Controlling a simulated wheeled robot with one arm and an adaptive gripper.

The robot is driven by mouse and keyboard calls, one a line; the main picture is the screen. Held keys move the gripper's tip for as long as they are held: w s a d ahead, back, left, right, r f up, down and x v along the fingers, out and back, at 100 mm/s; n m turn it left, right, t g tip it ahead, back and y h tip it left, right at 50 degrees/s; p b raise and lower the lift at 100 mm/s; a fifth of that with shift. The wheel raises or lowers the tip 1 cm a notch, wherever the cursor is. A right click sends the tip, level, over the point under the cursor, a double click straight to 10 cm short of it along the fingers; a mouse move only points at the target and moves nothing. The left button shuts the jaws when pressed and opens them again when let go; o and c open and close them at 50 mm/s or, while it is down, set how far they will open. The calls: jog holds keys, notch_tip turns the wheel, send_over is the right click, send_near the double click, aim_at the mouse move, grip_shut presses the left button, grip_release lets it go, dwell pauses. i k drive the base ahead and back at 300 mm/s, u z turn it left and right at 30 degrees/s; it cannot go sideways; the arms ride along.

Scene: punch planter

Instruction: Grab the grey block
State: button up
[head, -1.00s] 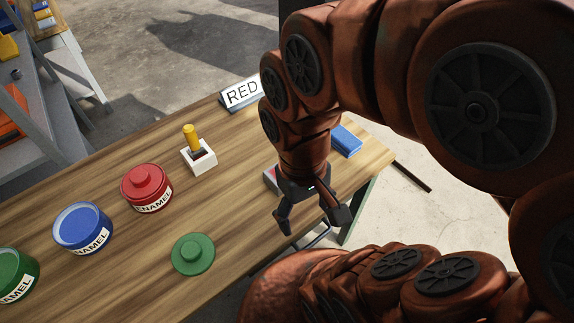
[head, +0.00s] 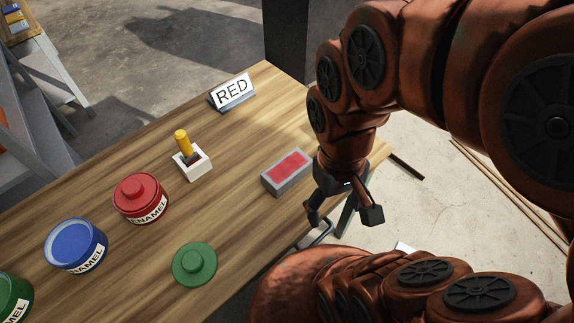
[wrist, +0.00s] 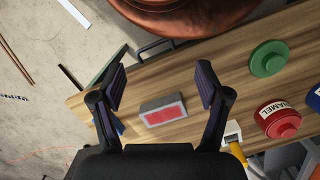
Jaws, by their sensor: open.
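The grey block (head: 270,187) lies on the wooden table near its front edge in the head view, with a red patch on its top. In the wrist view the grey block (wrist: 148,106) lies between the two fingers as seen, apart from both. My gripper (head: 343,213) is open and empty, to the right of the block in the head view, near the table edge. Its fingers (wrist: 160,80) are spread wide in the wrist view.
A RED sign (head: 233,93), a white holder with a yellow handle (head: 182,145), red tin (head: 140,197), blue tin (head: 75,245), green tin (head: 12,298) and green lid (head: 195,264) stand on the table (head: 110,290). A blue thing (wrist: 120,128) shows partly behind a finger.

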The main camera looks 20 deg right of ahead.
aim_at(280, 177)
jog(key=u, duration=2.75)
jog(key=k, duration=1.35)
jog(key=z, duration=0.65)
